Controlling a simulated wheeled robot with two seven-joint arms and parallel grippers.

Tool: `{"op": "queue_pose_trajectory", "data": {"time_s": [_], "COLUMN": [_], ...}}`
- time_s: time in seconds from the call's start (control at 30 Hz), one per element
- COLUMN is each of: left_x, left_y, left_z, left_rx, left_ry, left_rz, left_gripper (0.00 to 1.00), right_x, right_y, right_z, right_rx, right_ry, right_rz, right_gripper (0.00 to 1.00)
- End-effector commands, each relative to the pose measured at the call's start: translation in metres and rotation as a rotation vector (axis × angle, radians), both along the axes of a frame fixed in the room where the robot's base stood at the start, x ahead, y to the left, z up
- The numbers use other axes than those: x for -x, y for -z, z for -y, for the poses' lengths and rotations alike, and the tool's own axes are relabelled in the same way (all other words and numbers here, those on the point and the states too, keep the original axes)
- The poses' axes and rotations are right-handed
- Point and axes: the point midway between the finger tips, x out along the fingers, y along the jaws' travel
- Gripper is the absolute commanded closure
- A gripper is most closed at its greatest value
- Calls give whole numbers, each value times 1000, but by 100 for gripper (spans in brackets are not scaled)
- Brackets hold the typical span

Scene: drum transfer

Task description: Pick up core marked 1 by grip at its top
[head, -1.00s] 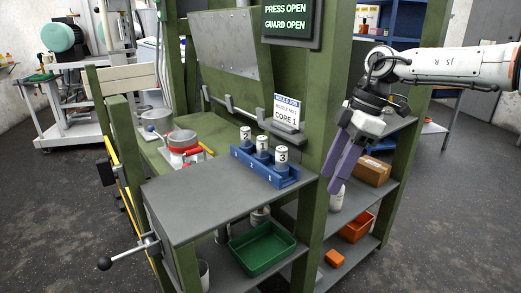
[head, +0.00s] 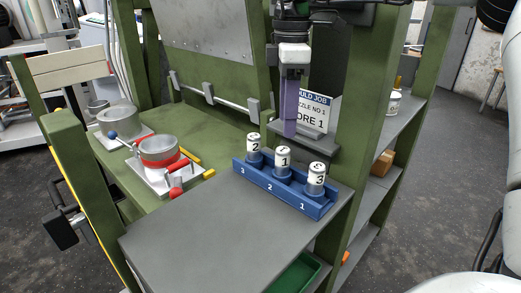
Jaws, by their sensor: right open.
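The core marked 1 (head: 283,163) is a white-topped grey cylinder standing upright in the middle slot, labelled 2, of a blue rack (head: 262,182). The core marked 2 (head: 254,149) stands left of it in the slot labelled 3, and the core marked 3 (head: 316,179) stands right of it in the slot labelled 1. My right gripper (head: 290,133) points down with purple fingers, seen nearly edge-on. It is open and empty, its tips just above the core marked 1 in the picture and apart from it. My left gripper is out of view.
A sign reading core 1 (head: 317,111) stands behind the gripper. A green post (head: 363,130) rises close to the right of the rack. A round metal fixture with a red band (head: 160,150) sits left on the green press bed. The grey tabletop (head: 220,230) in front is clear.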

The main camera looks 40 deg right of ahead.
Motion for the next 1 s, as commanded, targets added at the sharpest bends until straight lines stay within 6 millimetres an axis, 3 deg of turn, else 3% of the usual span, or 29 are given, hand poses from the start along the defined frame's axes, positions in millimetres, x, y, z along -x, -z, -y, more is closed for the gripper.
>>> {"op": "queue_pose_trajectory", "data": {"time_s": [0.17, 0.8, 1.0], "left_x": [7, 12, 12], "left_y": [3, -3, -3], "left_z": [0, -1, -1], "left_rx": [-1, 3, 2], "left_ry": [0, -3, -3], "left_rz": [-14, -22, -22], "left_gripper": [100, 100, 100], "right_x": [1, 0, 0], "right_y": [10, 95, 103], "right_z": [0, -7, -7], "right_rx": [-3, -3, -2], "right_ry": [-1, 0, 0], "right_rz": [-3, -3, 1], "right_gripper": [52, 52, 52]}}
